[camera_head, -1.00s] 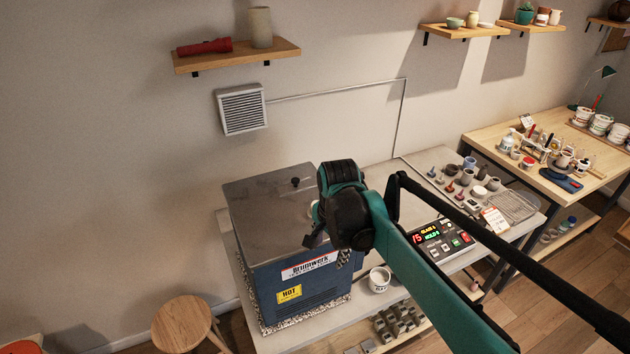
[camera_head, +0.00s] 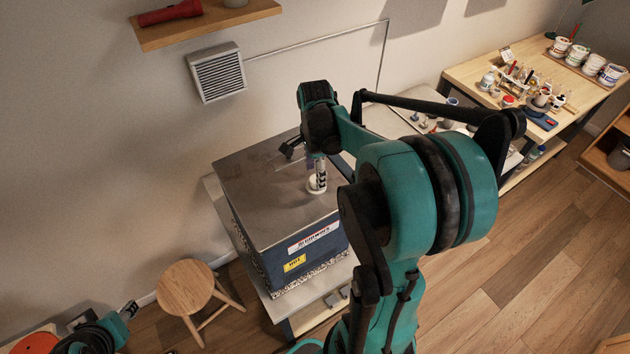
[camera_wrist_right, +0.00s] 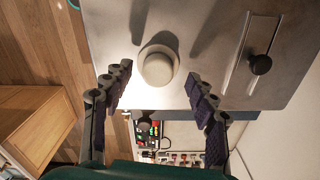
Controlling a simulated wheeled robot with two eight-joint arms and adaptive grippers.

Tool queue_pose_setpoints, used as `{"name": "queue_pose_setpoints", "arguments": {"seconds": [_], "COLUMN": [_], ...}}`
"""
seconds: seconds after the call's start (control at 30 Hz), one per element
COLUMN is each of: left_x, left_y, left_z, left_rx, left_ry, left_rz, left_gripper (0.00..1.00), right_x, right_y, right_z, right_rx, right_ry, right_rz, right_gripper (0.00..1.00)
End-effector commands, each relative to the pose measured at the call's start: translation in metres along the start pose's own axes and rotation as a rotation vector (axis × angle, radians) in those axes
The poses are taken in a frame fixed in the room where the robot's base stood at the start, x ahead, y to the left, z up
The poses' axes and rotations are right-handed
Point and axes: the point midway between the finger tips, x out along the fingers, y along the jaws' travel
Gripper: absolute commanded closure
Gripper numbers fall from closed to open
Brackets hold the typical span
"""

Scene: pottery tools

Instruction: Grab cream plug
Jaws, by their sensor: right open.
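The cream plug (camera_head: 313,188) stands on the flat metal top of the blue kiln (camera_head: 262,205). In the right wrist view the plug (camera_wrist_right: 158,68) is a round pale knob on a wider base, lying just ahead of the fingertips and between their lines. My right gripper (camera_head: 305,163) is over the kiln top, with one finger partly covering the plug. The right wrist view shows this gripper (camera_wrist_right: 162,88) open and empty, with a finger to each side. My left gripper (camera_head: 130,308) is small at the lower left, far from the plug; its jaws are unclear.
A dark knob on a sliding plate (camera_wrist_right: 260,64) sits on the kiln top beside the plug. A wooden stool (camera_head: 186,288) stands left of the kiln. A wall shelf (camera_head: 208,22) is above. A table with jars (camera_head: 470,74) is at the back right.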

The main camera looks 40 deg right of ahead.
Motion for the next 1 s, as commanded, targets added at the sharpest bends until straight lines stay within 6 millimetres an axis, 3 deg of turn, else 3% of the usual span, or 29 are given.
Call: {"name": "queue_pose_setpoints", "arguments": {"seconds": [0.13,0.37,0.6,1.0], "left_x": [0.000,0.000,0.000,0.000], "left_y": [0.000,0.000,0.000,0.000], "left_z": [0.000,0.000,0.000,0.000], "left_rx": [0.000,0.000,0.000,0.000], "left_ry": [0.000,0.000,0.000,0.000], "left_rz": [0.000,0.000,0.000,0.000], "left_gripper": [0.60,0.60,0.60,0.60], "right_x": [0.015,0.017,0.017,0.013], "right_y": [0.001,0.001,0.001,0.001], "right_z": [0.000,0.000,0.000,0.000], "right_rx": [0.000,-0.001,-0.001,-0.001], "right_ry": [0.000,0.000,0.000,0.000], "right_rz": [0.000,0.000,0.000,0.000], "right_gripper": [0.42,0.42,0.96,0.96]}}
